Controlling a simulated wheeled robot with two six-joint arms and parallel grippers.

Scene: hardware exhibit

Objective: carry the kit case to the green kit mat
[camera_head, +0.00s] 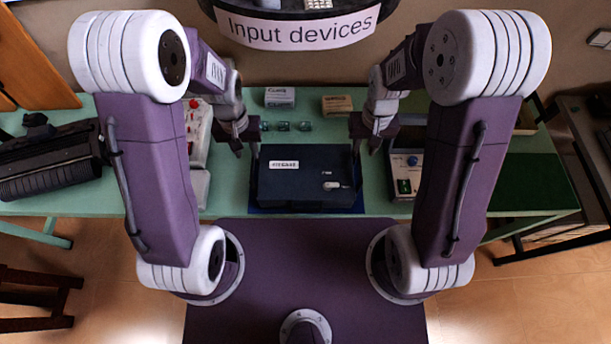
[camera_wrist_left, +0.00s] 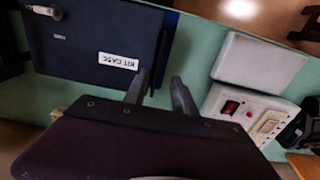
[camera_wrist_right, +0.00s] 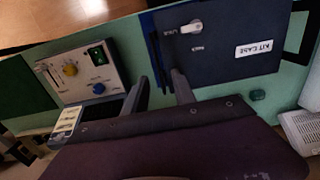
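The kit case (camera_head: 305,180) is a dark blue-black box with a white label and a pale latch. It lies on a blue mat (camera_head: 265,210) in the middle of the green table. A dark bar handle stands at each side of it. My left gripper (camera_head: 245,148) is at the case's left side; in the left wrist view its open fingers (camera_wrist_left: 160,90) are near that handle. My right gripper (camera_head: 365,145) is at the right side; its open fingers (camera_wrist_right: 160,88) are near the other handle. I cannot tell whether the fingers touch. The dark green mat (camera_head: 535,183) lies at the table's right end.
A control box (camera_head: 406,172) with knobs stands between the case and the green mat. A white device with red parts (camera_head: 198,130) is left of the case. A black typewriter-like machine (camera_head: 50,165) is far left. Small boxes (camera_head: 280,97) and teal blocks (camera_head: 284,126) sit behind the case.

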